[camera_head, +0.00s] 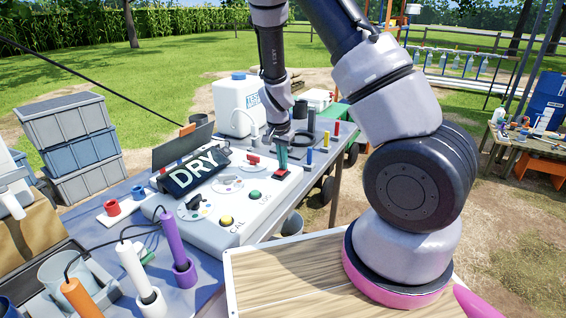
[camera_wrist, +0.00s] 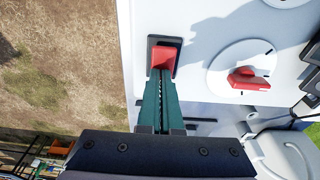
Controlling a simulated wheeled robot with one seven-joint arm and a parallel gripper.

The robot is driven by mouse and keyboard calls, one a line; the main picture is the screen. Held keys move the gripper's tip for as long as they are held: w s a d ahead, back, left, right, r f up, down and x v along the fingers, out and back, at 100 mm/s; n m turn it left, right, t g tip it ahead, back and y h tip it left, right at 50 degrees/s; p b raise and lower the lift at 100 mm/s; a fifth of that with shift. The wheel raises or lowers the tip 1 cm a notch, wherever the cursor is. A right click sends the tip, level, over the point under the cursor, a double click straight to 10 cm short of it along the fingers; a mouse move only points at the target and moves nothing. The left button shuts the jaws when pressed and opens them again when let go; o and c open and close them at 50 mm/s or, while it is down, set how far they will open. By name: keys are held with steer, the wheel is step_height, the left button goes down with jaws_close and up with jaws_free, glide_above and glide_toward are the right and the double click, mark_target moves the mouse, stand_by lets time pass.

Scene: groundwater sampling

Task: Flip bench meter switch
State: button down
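The bench meter (camera_head: 215,205) is a white sloped console with a dark display reading "DRY" (camera_head: 195,170). Its red rocker switch (camera_head: 281,172) sits on a black plate at the right end of the panel. The switch also shows in the wrist view (camera_wrist: 163,60). My gripper (camera_head: 283,160) points down at the switch from above. In the wrist view its green fingers (camera_wrist: 161,76) are together, with their tips at the lower edge of the red switch. Whether they touch it I cannot tell. The fingers hold nothing visible.
A red-handled dial (camera_wrist: 246,80) lies beside the switch. Yellow (camera_head: 226,221) and green (camera_head: 255,195) buttons are on the panel. A white jug (camera_head: 237,103) and upright coloured pegs stand behind. Probes in holders, including a purple one (camera_head: 172,240), crowd the front left.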

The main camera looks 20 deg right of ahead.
mark_target(278, 174)
steer(key=shift+s+a+f, duration=0.1)
steer(key=shift+s+a, duration=0.55)
steer(key=shift+s, duration=0.1)
steer(key=shift+w, duration=0.1)
steer(key=shift+r, duration=0.2)
step_height(278, 174, up, 10)
steer(key=s+a, duration=0.1)
steer(key=shift+r, duration=0.2)
step_height(278, 174, up, 3)
steer(key=shift+w+d+r, duration=0.1)
steer(key=shift+r, duration=0.1)
stand_by(0.3)
